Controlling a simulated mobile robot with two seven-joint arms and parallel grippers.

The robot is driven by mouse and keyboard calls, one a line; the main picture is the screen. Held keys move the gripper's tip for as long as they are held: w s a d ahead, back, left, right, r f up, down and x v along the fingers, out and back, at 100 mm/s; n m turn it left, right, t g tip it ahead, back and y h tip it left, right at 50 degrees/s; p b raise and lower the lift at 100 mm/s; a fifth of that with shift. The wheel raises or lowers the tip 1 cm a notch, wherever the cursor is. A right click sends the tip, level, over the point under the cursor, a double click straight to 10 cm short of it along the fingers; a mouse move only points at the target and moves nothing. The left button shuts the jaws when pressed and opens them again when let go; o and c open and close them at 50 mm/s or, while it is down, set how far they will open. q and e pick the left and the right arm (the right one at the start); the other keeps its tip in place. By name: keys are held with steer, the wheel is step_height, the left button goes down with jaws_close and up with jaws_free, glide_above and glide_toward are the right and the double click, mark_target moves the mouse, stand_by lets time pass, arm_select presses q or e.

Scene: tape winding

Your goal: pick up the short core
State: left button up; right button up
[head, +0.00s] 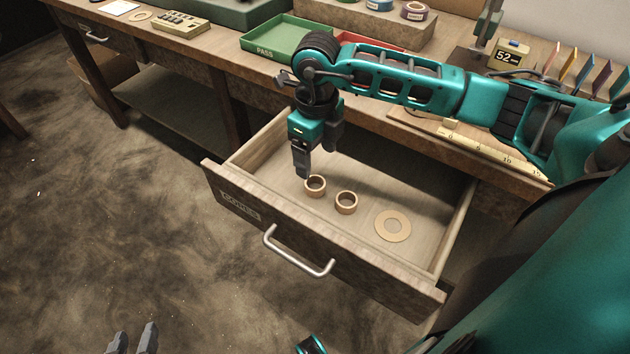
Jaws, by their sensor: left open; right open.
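The open drawer (222,163) holds two small brown ring-shaped cores, a left one (315,187) and a middle one (346,203). The two small cores look alike in height, and I cannot tell which is the short core. My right gripper (303,172) points down into the drawer, its fingertips just above and beside the left core; it is open and empty. My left gripper (132,341) shows only its two spread fingers at the bottom edge, above the floor, open and empty.
A workbench (225,55) stands behind the drawer, with a green PASS tray (272,48), a red tray (365,40), tape rolls and a "52" display (507,55). The drawer handle (300,258) and front wall stick out toward me.

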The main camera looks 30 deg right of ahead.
mark_target(316, 178)
steer(key=f, duration=0.3)
steer(key=f+b, duration=0.1)
steer(key=f, duration=0.3)
steer(key=shift+s+a+f, duration=0.1)
steer(key=shift+s+a, duration=0.05)
steer(key=shift+a, duration=0.05)
steer(key=shift+c, duration=0.3)
steer(key=c, duration=1)
steer(key=shift+c, duration=0.2)
